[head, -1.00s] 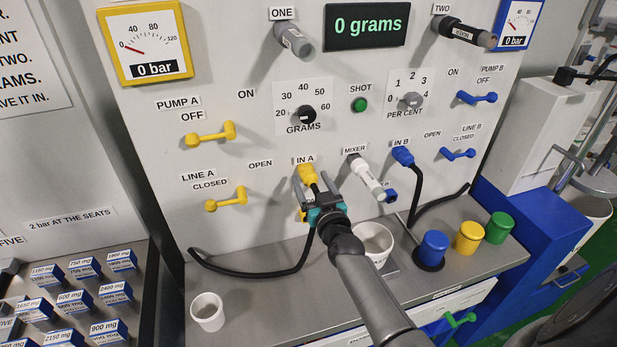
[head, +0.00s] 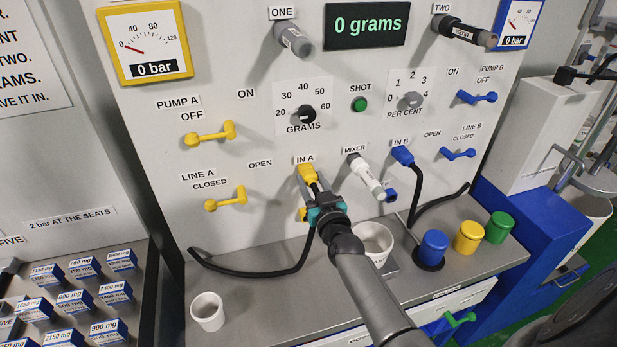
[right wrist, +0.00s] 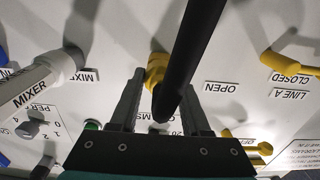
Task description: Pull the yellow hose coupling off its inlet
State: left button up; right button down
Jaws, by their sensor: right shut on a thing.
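The yellow hose coupling (head: 308,172) sits at the inlet marked IN A on the grey panel, and a black hose runs from it. My right gripper (head: 314,186) is shut on the coupling from the front. In the right wrist view the yellow coupling (right wrist: 156,68) shows between the finger ends, and the black hose (right wrist: 185,55) crosses in front and hides part of the right finger. I cannot tell whether there is any gap between coupling and inlet. My left gripper is not in view.
The white mixer (head: 366,176) and the blue coupling (head: 402,156) at IN B are to the right. The yellow line A handle (head: 226,201) is to the left. A white cup (head: 207,311) and another cup (head: 377,241) stand on the grey shelf below.

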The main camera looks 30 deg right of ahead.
aim_at(313, 185)
jog(key=shift+s+a, duration=0.1)
jog(key=shift+p+v, duration=1.75)
jog(key=shift+v, duration=1.1)
jog(key=shift+s, duration=0.1)
jog(key=shift+p+v, duration=1)
jog(key=shift+v, duration=0.95)
